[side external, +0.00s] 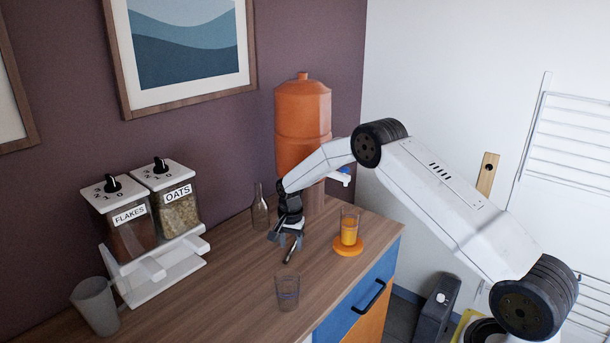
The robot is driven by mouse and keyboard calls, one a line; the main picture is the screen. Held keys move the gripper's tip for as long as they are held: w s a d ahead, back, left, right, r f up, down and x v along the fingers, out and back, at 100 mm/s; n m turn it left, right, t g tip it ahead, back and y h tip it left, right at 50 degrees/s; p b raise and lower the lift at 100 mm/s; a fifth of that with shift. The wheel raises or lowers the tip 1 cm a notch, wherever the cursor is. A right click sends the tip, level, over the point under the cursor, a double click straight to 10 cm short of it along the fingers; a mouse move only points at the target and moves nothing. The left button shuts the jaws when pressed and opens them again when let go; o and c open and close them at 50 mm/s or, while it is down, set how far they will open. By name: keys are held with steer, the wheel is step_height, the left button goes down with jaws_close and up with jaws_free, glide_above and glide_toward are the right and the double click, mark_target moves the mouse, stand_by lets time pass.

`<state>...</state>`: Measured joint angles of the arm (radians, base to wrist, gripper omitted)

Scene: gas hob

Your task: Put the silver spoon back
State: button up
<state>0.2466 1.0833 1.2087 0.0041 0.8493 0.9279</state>
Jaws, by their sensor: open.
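My gripper (286,238) is open, pointing down low over the wooden counter (225,280), between the brown bottle and the glass of orange drink. I cannot make out the silver spoon for sure. A thin dark strip (290,252) shows just below the fingers; I cannot tell whether it is the spoon or part of my gripper. The gap between the fingers is too small and dark to see well.
A brown bottle (260,210) and an orange dispenser (302,125) stand behind my gripper. A glass of orange drink (350,227) on an orange coaster (348,247) is right of it. An empty glass (287,292) stands in front. Cereal dispensers (145,215) and a grey cup (96,305) are left.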

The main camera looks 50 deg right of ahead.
mark_target(291, 250)
step_height(291, 250, up, 11)
stand_by(0.5)
stand_by(0.5)
steer(key=s+a+n+t, duration=0.1)
steer(key=s+a+n, duration=0.3)
steer(key=s, duration=0.5)
steer(key=s+a+r+n, duration=0.1)
steer(key=s+a+n, duration=0.4)
steer(key=s, duration=0.4)
steer(key=s+a+r+n+t, duration=0.1)
steer(key=s+a+n, duration=0.3)
steer(key=s, duration=0.5)
steer(key=shift+a+n+t, duration=0.3)
steer(key=shift+a, duration=0.15)
steer(key=shift+s+r, duration=0.1)
